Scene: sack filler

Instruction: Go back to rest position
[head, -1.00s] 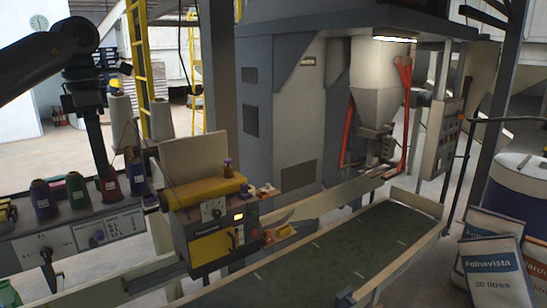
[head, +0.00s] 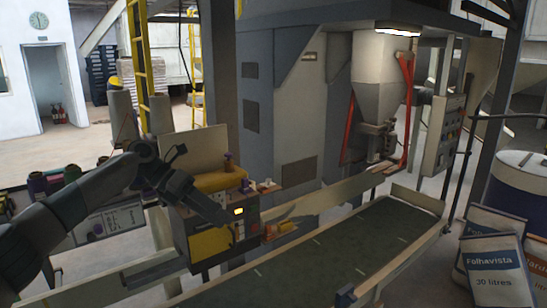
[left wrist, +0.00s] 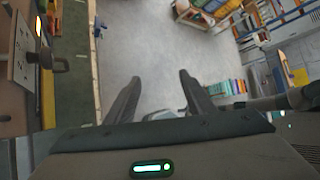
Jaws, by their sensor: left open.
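My left gripper (head: 226,217) comes in from the left in the head view, in front of the yellow and black sewing machine unit (head: 212,243) beside the conveyor. In the left wrist view its two fingers (left wrist: 157,95) are apart with nothing between them, above bare grey floor. Whether it touches the machine cannot be told from the head view. My right gripper is not in any view.
The green conveyor belt (head: 345,252) runs from front to back right and is empty. A hopper (head: 379,85) hangs over its far end. Filled sacks (head: 493,270) and a blue drum (head: 520,190) stand at right. Thread cones (head: 38,186) stand at left.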

